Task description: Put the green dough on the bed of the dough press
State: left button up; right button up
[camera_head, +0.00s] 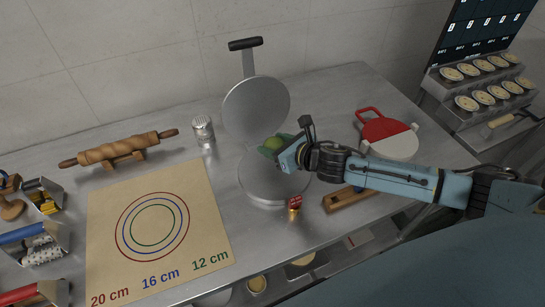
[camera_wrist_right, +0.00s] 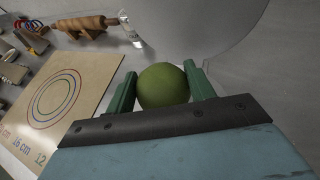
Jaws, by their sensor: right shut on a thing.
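The green dough is a round ball (camera_wrist_right: 163,86) between the two green fingers of my right gripper (camera_wrist_right: 162,92), which is shut on it. In the head view the dough (camera_head: 274,143) shows partly behind the gripper (camera_head: 277,149), over the back part of the press. The dough press (camera_head: 262,187) is a round grey metal bed with its round lid (camera_head: 256,108) raised behind it. The gap between dough and bed is hard to judge. My left gripper is not in view.
A mat with printed circles (camera_head: 106,229) lies left of the press. A rolling pin (camera_head: 117,150) and a metal shaker (camera_head: 203,131) stand behind it. A small red-topped object (camera_head: 295,204) and a wooden tool (camera_head: 349,198) are near the press front. A red and white round item (camera_head: 390,138) lies right.

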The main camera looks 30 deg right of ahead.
notch_tip(320, 180, down, 3)
jog(key=shift+s+r, duration=0.15)
jog(key=shift+r, duration=0.05)
notch_tip(320, 180, down, 3)
jog(key=shift+f+b, duration=0.1)
jog(key=shift+b, duration=0.3)
jog(key=shift+f, duration=0.35)
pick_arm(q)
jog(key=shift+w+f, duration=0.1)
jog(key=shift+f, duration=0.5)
pick_arm(e)
jog(key=shift+f, duration=0.1)
jog(key=o, duration=0.4)
jog(key=shift+f, duration=0.1)
jog(key=o, duration=0.4)
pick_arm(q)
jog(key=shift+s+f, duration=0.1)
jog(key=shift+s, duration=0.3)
